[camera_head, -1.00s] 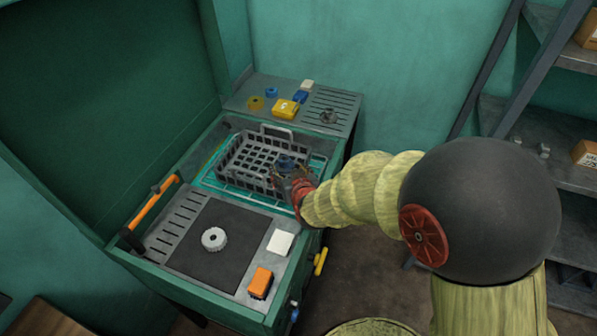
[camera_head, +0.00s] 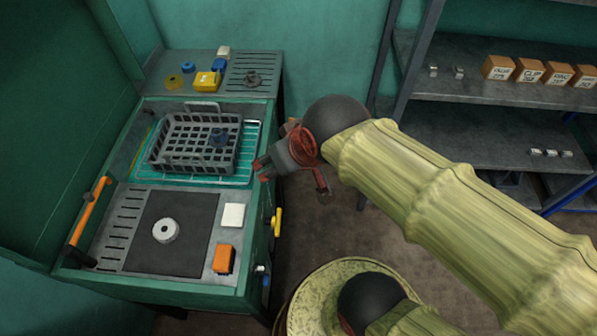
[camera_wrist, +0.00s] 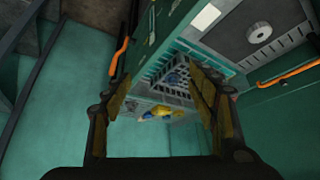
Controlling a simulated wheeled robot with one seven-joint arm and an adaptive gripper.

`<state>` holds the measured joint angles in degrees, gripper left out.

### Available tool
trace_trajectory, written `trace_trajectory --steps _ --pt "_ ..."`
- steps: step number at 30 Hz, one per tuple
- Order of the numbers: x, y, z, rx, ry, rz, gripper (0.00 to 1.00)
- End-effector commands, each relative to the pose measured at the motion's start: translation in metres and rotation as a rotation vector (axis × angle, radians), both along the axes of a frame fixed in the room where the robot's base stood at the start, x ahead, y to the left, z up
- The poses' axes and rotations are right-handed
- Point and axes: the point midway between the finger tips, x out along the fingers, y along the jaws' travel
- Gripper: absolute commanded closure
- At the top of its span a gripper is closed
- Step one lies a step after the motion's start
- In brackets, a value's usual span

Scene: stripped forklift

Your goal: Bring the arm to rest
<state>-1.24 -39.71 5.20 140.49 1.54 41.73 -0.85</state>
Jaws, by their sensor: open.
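My gripper (camera_head: 291,172) is open and empty in the head view. It hangs in the air just right of the green bench, apart from it. My yellow-green arm reaches in from the right. In the wrist view my gripper (camera_wrist: 160,112) shows two spread fingers with nothing between them but the distant bench. A grey basket (camera_head: 168,158) stands on the teal rack in the bench. A dark blue part (camera_head: 218,139) lies in the basket.
The green bench (camera_head: 255,235) carries a grey gear (camera_head: 165,230), a white block (camera_head: 233,214) and an orange block (camera_head: 223,258). Yellow and blue items lie at its back. Metal shelving (camera_head: 470,90) with labelled boxes stands at right. Floor (camera_head: 325,225) shows between them.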

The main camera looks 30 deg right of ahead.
Motion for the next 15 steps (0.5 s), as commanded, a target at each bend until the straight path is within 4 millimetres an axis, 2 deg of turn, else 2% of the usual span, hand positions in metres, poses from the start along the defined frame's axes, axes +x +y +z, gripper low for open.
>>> trace_trajectory --steps 1,3,6,15 --pt "-0.015 -0.004 0.004 -0.005 0.014 -0.007 0.42" --pt "-0.032 -0.008 0.006 -0.011 0.041 -0.016 0.42" --pt "-0.046 -0.011 0.007 -0.018 0.063 -0.024 0.42" --pt "-0.051 -0.012 0.007 -0.02 0.073 -0.027 0.42"
